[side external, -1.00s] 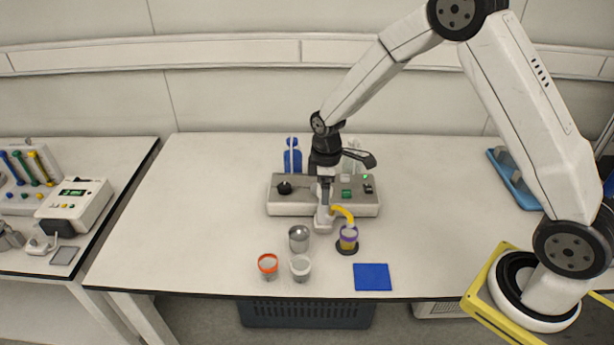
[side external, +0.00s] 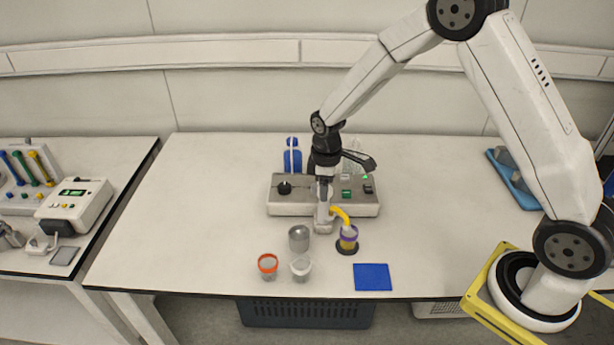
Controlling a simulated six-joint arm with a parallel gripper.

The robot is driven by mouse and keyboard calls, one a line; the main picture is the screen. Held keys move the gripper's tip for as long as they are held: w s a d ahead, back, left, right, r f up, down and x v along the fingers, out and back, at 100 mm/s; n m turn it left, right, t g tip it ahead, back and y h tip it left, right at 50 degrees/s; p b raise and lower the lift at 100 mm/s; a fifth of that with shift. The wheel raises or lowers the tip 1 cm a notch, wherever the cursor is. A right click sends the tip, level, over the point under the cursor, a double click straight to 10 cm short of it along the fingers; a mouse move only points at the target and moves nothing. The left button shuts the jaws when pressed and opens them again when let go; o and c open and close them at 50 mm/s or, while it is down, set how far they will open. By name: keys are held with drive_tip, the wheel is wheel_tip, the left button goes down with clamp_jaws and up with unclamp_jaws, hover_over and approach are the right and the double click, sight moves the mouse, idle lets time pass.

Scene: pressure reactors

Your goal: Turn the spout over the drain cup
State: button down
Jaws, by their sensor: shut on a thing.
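The yellow spout (side external: 340,213) curves out to the right from a pale upright fitting in front of the grey reactor base. Its tip is above the back part of a purple-rimmed cup with a yellow band (side external: 348,240), which stands on a dark round base. I take this to be the drain cup. My gripper (side external: 323,203) points down at the spout's left end and is shut on the spout there. The fingers and the exact grip are small and partly hidden.
The grey reactor base (side external: 285,208) has a black knob and green lights. In front stand a metal cup (side external: 299,240), an orange-rimmed cup (side external: 268,267) and a white cup (side external: 301,269). A blue mat (side external: 373,277) lies front right. The left of the table is clear.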

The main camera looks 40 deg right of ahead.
drive_tip(key=m, duration=0.8)
drive_tip(key=shift+m, duration=0.3)
drive_tip(key=m, duration=0.3)
drive_tip(key=shift+m, duration=0.3)
drive_tip(key=m, duration=0.4)
drive_tip(key=shift+c, duration=0.6)
unclamp_jaws()
drive_tip(key=shift+r, duration=0.1)
drive_tip(key=shift+r, duration=3.85)
